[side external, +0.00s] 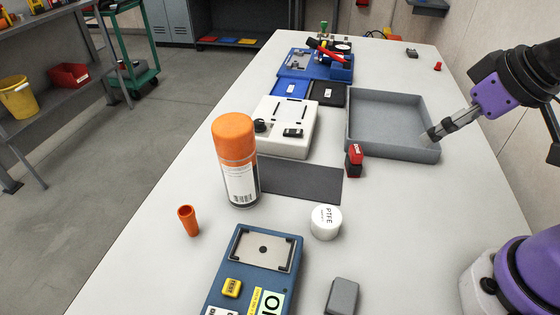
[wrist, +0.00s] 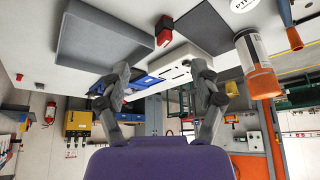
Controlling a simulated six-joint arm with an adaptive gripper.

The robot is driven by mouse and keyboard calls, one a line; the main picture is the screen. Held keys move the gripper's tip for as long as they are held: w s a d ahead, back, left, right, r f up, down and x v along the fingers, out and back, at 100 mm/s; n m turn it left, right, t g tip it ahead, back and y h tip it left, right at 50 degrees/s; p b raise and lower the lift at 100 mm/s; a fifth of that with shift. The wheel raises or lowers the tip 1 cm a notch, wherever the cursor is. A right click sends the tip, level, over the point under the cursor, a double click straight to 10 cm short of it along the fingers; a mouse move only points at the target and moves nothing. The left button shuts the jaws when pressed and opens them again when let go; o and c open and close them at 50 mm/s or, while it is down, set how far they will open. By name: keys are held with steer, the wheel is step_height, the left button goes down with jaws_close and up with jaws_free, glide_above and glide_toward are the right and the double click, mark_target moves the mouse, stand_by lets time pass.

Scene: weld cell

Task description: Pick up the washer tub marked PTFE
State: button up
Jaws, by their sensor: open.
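The washer tub (side external: 326,222) is a small white round tub with PTFE printed on its lid. It stands upright on the white bench, right of the spray can. Part of it also shows at the top edge of the wrist view (wrist: 243,5), cut off by the frame. My gripper (side external: 432,133) is at the right, over the near right corner of the grey tray, apart from the tub and farther along the bench. In the wrist view the two fingers (wrist: 161,69) are spread, with nothing held between them.
An orange-capped spray can (side external: 238,165) stands left of the tub, and a dark mat (side external: 300,182) lies behind it. A red-and-black block (side external: 354,160) stands by the grey tray (side external: 392,152). A blue tester (side external: 232,277), a grey block (side external: 342,296) and an orange cone (side external: 188,220) are nearby.

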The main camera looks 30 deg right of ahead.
steer(key=w+a+f+g, duration=0.2)
steer(key=a, duration=0.3)
steer(key=w+a+f+n+g, duration=0.1)
steer(key=w+a+f, duration=0.1)
steer(key=a, duration=0.2)
steer(key=w+a+f+n+g, duration=0.1)
steer(key=a+f+g, duration=0.1)
steer(key=a, duration=0.3)
steer(key=shift+w+a+f+g, duration=0.2)
steer(key=shift+w+a+g, duration=0.1)
steer(key=shift+w, duration=0.1)
glide_above(327, 216)
step_height(327, 216, down, 5)
steer(key=shift+r, duration=0.1)
step_height(327, 216, down, 6)
steer(key=shift+r, duration=0.1)
steer(key=c, duration=0.9)
